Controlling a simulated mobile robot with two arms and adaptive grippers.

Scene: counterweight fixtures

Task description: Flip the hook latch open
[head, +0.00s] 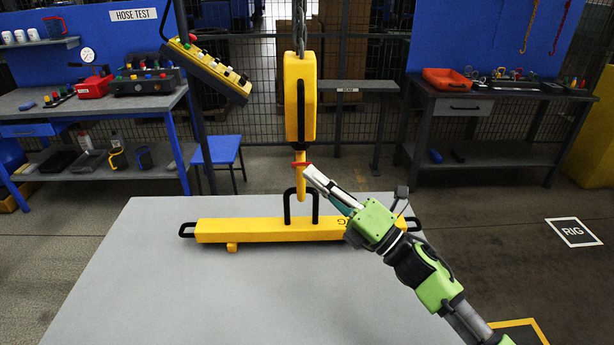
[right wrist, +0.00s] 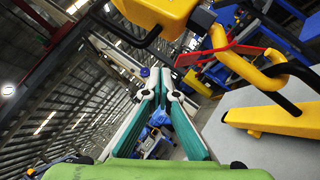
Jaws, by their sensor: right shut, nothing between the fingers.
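The yellow hoist block (head: 300,100) hangs from a chain, with a yellow hook (head: 300,188) below it. The hook also shows in the right wrist view (right wrist: 238,62). The red hook latch (head: 299,164) is at the top of the hook; in the right wrist view the red latch (right wrist: 232,48) slants beside the hook's shank. My right gripper (head: 308,171) is shut and empty, its tips close beside the latch. In the right wrist view the shut fingers (right wrist: 160,78) lie left of the latch; contact cannot be told. My left gripper is not in view.
A yellow beam (head: 265,231) with a black loop (head: 287,207) lies on the grey table (head: 180,290). The hook overlaps the loop; whether it passes through is unclear. A yellow control pendant (head: 207,70) hangs at the left. The table's front is clear.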

